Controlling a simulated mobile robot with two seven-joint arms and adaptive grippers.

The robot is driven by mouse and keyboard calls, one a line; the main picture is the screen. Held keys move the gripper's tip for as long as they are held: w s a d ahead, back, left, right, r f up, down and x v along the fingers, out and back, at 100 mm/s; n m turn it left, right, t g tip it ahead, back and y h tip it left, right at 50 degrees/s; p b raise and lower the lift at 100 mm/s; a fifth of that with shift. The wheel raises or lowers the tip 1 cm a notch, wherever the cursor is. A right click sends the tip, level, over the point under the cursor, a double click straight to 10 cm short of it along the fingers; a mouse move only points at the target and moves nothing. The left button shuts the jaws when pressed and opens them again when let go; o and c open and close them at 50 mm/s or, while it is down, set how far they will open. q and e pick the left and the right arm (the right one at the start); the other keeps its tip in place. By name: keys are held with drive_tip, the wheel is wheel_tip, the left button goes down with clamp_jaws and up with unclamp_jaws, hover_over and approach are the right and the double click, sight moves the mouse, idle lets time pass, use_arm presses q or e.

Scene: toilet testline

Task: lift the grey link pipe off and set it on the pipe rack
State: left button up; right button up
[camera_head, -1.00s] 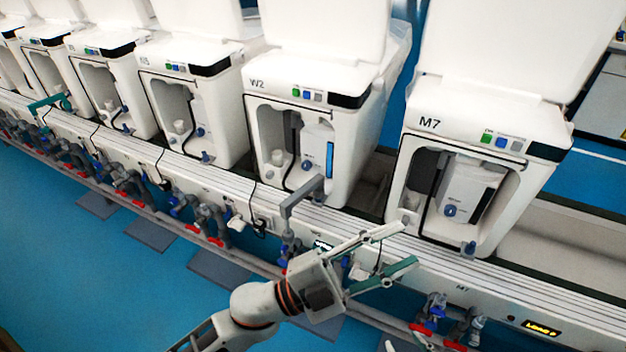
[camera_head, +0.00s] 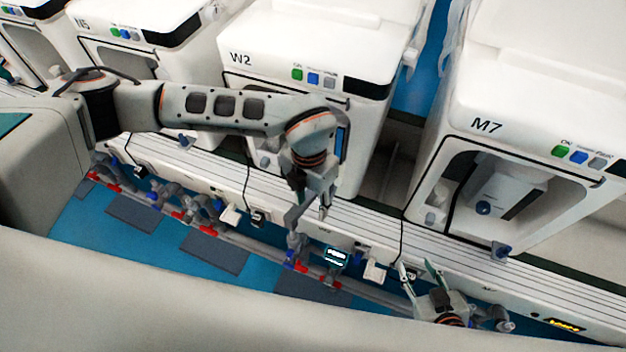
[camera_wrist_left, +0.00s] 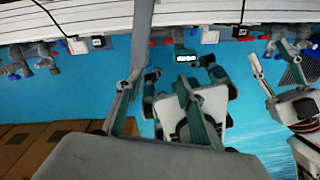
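The grey link pipe (camera_head: 291,218) stands at the front of unit W2, below my left gripper. It also shows in the left wrist view (camera_wrist_left: 143,32), running down from the top beside the left finger. My left gripper (camera_head: 315,206) points down at the pipe's upper end. Its fingers are apart in the left wrist view (camera_wrist_left: 160,82), with the pipe close to the left one; I cannot tell whether they touch. My left wrist hides part of W2 and the pipe's far end. My right gripper (camera_head: 417,268) is open and empty, low at the right. I cannot make out a pipe rack.
White unit W2 (camera_head: 265,62) and unit M7 (camera_head: 520,110) stand behind the white rail (camera_head: 370,232). Valves with red and blue handles (camera_head: 296,258) line the rail's front. A small lit display (camera_head: 336,257) sits right of the pipe. Blue floor (camera_head: 130,235) lies in front.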

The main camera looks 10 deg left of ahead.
sight(291, 219)
use_arm(q)
drive_tip(key=shift+t+y, duration=0.3)
drive_tip(key=shift+y, duration=0.2)
drive_tip(key=w+a, duration=0.1)
drive_tip(key=w, duration=0.1)
drive_tip(key=w+a, duration=0.1)
drive_tip(key=shift+w+a+r, duration=0.15)
drive_tip(key=shift+a+r, duration=0.1)
drive_tip(key=shift+a, duration=0.05)
drive_tip(key=shift+w+a+f, duration=0.1)
drive_tip(key=shift+f, duration=3.7)
clamp_jaws()
